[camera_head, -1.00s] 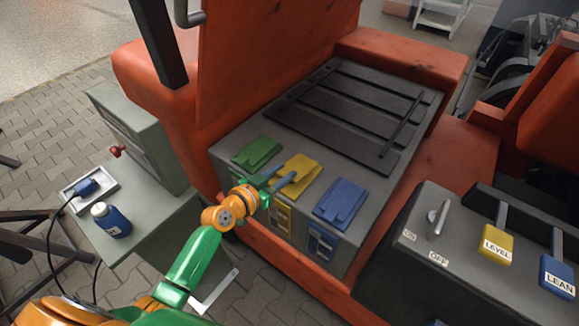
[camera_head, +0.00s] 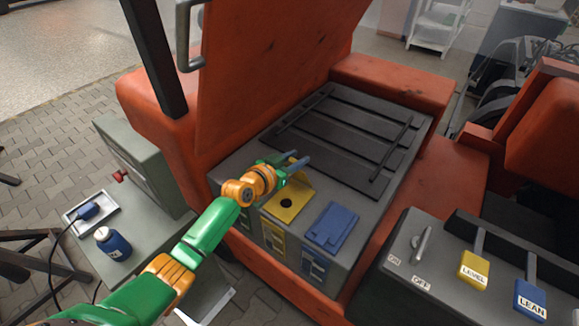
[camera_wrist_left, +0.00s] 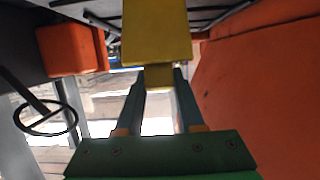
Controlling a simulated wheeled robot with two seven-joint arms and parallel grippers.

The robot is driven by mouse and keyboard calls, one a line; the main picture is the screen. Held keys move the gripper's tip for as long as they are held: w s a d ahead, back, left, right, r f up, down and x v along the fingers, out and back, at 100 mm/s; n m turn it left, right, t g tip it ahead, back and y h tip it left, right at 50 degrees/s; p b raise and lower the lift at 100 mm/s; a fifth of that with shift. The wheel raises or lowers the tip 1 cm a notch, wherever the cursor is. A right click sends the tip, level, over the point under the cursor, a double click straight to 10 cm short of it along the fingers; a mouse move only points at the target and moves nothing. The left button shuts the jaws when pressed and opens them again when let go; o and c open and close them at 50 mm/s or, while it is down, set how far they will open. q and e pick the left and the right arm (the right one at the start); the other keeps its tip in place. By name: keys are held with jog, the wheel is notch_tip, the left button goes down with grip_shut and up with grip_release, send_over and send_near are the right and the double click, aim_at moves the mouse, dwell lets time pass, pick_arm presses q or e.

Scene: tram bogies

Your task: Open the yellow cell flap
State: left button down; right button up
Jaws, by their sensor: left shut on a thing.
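The yellow cell flap (camera_head: 300,178) is tilted up from the grey battery box, at the rear of a yellow plate (camera_head: 280,208) whose dark round hole shows. My left gripper (camera_head: 290,161) is at the top of the raised flap. In the left wrist view the yellow flap (camera_wrist_left: 157,35) fills the top middle, and its narrow tab sits between my two fingers (camera_wrist_left: 159,78), which are shut on it. My right gripper is in neither view.
A shut blue flap (camera_head: 332,226) lies to the right on the box. Behind are black slats (camera_head: 345,137), and the orange lid (camera_head: 270,70) stands open. A grey panel (camera_head: 420,265) with LEVEL and LEAN tags is at the right.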

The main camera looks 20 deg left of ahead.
pick_arm(q)
jog(key=shift+w+d+r+g, duration=0.15)
jog(key=shift+w+g, duration=0.15)
jog(key=shift+w, duration=0.05)
jog(key=shift+w+d+r+g, duration=0.1)
jog(key=shift+w+g, duration=0.2)
jog(key=shift+w, duration=0.05)
jog(key=shift+f, duration=0.15)
jog(key=c, duration=0.9)
grip_release()
jog(key=o, duration=0.3)
jog(key=shift+o, duration=0.4)
jog(key=shift+w+f, duration=0.1)
jog(key=shift+w, duration=0.05)
